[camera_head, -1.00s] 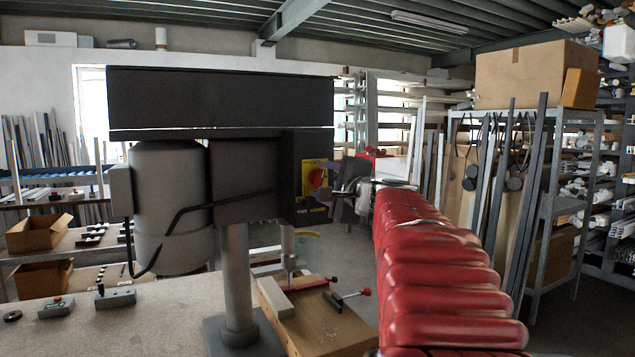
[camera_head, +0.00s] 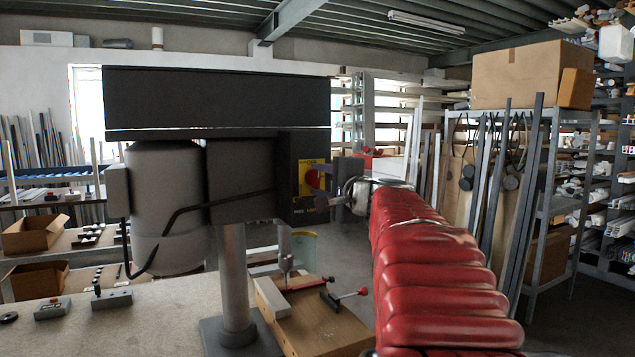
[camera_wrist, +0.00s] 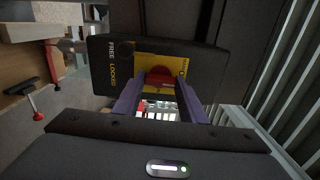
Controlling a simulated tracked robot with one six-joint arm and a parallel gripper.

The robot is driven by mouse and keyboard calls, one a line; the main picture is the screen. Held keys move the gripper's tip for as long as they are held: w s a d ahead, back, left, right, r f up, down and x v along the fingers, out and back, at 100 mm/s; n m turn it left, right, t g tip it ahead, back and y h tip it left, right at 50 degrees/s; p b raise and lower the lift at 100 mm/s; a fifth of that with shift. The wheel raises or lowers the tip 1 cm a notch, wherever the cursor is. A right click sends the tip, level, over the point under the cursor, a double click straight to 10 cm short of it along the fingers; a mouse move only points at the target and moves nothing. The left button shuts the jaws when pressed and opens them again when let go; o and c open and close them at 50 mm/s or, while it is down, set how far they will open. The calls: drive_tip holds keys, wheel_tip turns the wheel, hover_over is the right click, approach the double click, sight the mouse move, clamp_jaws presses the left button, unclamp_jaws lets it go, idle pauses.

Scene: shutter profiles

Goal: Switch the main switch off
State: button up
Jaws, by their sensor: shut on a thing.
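The main switch is a red rotary knob (camera_head: 312,179) on a yellow plate (camera_head: 306,170), set in the black box at the right end of the drill press head. In the wrist view the red knob (camera_wrist: 160,76) sits on the yellow plate between the tips of my purple fingers. My gripper (camera_wrist: 158,82) is shut on the knob; in the head view my gripper (camera_head: 326,180) reaches the box from the right. The fingers hide the knob's sides, and its exact angle is hard to tell. The labels FREE and LOCKED (camera_wrist: 112,67) stand beside the plate.
The drill press column (camera_head: 232,280) rises from the bench, with a wooden board and red-handled clamps (camera_head: 345,296) at its foot. Small control boxes (camera_head: 112,298) lie at the left. A shelf rack with a cardboard box (camera_head: 530,75) stands right of my red-sleeved arm.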

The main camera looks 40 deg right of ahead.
drive_tip(key=shift+f+n, duration=0.25)
drive_tip(key=shift+n, duration=0.15)
drive_tip(key=o, duration=1.1)
drive_tip(key=shift+r, duration=0.15)
drive_tip(key=shift+c, duration=0.2)
drive_tip(key=v, duration=1.3)
drive_tip(key=shift+s, duration=0.35)
drive_tip(key=shift+a, duration=0.1)
